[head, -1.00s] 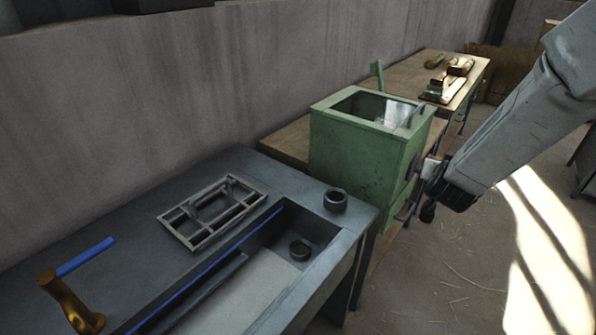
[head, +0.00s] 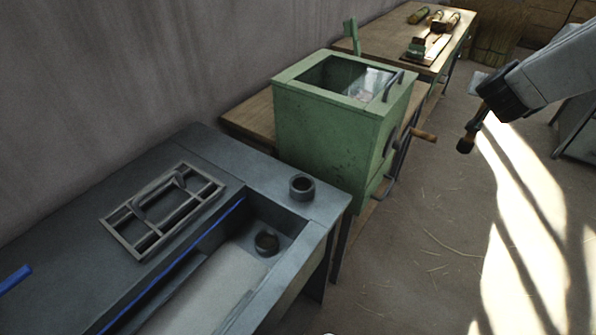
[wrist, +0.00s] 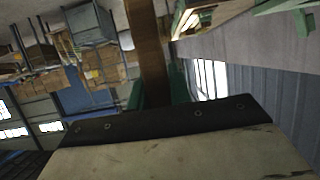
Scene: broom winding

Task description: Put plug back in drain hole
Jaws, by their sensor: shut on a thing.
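A dark round ring-shaped piece (head: 301,187), possibly the plug, stands on the counter at the basin's corner. A dark round fitting (head: 265,243), which looks like the drain, sits at the far end of the sunken basin (head: 225,295). Whether its hole is open is too dark to tell. My gripper (head: 482,112) is well to the right of both, over the floor beyond the green box. It is shut on a brown bar (wrist: 148,50), which runs up between the green fingers in the wrist view. In the head view the bar is hard to make out.
A green box (head: 335,130) with a glass top and a side crank (head: 420,134) stands between basin and gripper. A grey rack (head: 162,210) lies on the counter. A far bench (head: 395,40) holds brushes. The floor right of the box is mostly clear.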

